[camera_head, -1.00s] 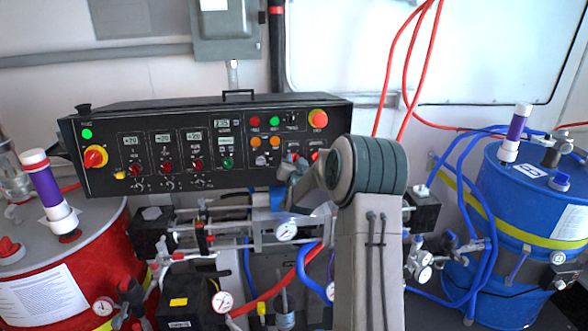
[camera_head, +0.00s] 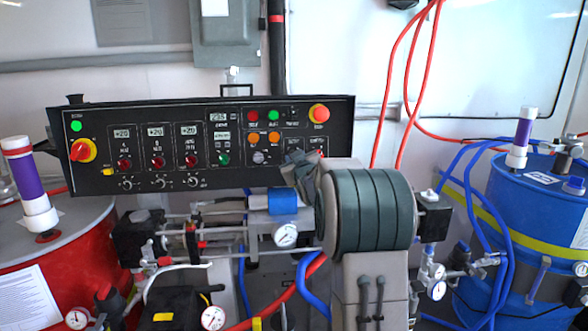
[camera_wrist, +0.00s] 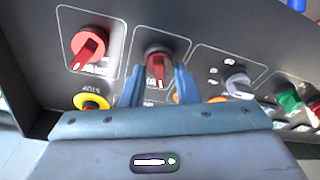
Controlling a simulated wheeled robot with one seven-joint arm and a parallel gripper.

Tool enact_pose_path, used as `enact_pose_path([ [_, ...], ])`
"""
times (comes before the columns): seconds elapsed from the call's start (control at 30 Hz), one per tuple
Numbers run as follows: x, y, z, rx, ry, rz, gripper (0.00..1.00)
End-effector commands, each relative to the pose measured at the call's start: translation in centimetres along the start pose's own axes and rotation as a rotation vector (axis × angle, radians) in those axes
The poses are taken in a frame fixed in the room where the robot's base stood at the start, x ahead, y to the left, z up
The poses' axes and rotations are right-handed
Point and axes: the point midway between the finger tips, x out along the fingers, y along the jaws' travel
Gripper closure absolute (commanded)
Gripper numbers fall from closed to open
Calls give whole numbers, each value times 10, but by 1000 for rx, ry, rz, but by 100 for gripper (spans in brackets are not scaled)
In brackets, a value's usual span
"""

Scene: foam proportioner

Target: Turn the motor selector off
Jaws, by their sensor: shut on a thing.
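The black control panel (camera_head: 150,185) stands across the left and middle of the head view. In the wrist view a red selector knob (camera_wrist: 157,68) sits on a dark round base between the two blue fingers of my gripper (camera_wrist: 158,82). The gripper is shut on this knob, with its handle pointing roughly along the fingers. I cannot read its label clearly enough to confirm that it is the motor selector. In the head view my gripper (camera_head: 300,168) is at the panel's lower right and hides the held knob.
In the wrist view another red knob (camera_wrist: 88,46) is at left, a grey knob (camera_wrist: 239,84) at right, and a yellow button (camera_wrist: 90,102) lies close to the left finger. A red emergency button (camera_head: 319,113) is at the panel's upper right. Pipes and a gauge (camera_head: 286,235) lie below.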

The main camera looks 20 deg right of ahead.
Motion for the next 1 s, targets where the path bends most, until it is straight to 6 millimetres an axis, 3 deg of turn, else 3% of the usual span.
enact_pose_path([
  [0.33, 0, 0, -1, -123, 3, -26, 95],
  [0.83, 0, 0, -1, -141, 2, -31, 95],
  [0.87, 0, 0, -1, -141, 2, -31, 69],
  [1.0, 0, 0, -1, -140, 2, -30, 68],
])
